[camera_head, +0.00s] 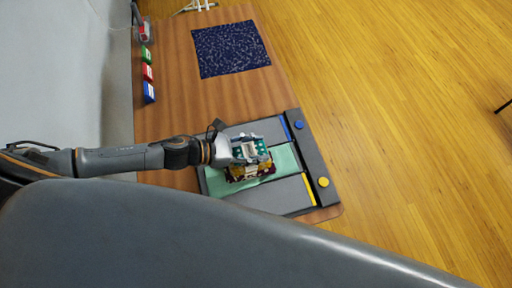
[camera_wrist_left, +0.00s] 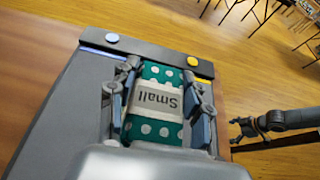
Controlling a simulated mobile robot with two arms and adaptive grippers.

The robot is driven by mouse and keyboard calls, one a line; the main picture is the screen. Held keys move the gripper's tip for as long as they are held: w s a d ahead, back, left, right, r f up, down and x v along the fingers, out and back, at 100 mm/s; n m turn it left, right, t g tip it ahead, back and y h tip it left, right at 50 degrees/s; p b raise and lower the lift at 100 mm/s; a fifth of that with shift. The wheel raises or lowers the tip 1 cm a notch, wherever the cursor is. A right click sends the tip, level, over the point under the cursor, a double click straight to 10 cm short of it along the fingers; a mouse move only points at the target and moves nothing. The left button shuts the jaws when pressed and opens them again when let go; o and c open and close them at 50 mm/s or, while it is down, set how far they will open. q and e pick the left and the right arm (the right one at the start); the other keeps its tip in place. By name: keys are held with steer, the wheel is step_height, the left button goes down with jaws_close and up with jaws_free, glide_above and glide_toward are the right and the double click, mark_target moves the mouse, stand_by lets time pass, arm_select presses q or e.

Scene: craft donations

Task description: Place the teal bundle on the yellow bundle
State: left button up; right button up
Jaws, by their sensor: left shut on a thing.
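The teal bundle (camera_head: 262,146), with white dots, is in my left gripper (camera_head: 251,150). In the left wrist view the teal bundle (camera_wrist_left: 153,128) has a pale band reading "Small" and sits between the two fingers of the left gripper (camera_wrist_left: 160,105). Below it in the head view, the yellow bundle (camera_head: 234,175) shows partly, with dark red patches beside it. The teal bundle and gripper hide the rest of it. I cannot tell whether the bundles touch. My right gripper (camera_wrist_left: 246,131) shows small in the left wrist view, its fingers apart and empty.
The grey board (camera_head: 282,198) has a green mat (camera_head: 285,158), a blue button (camera_head: 299,125) and a yellow button (camera_head: 323,182). A dark blue patterned cloth (camera_head: 231,49) lies farther up the wooden table (camera_head: 170,95). Green, red and blue blocks (camera_head: 149,92) line the left edge.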

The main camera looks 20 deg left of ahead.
mark_target(240, 153)
arm_select(q)
steer(key=shift+f, duration=0.6)
steer(key=shift+f, duration=0.1)
steer(key=o, duration=1.1)
steer(key=shift+s+a, duration=0.1)
steer(key=b+v, duration=0.2)
steer(key=v, duration=0.7)
steer(key=shift+s+b, duration=0.15)
steer(key=shift+b, duration=0.2)
steer(key=shift+v, duration=1.35)
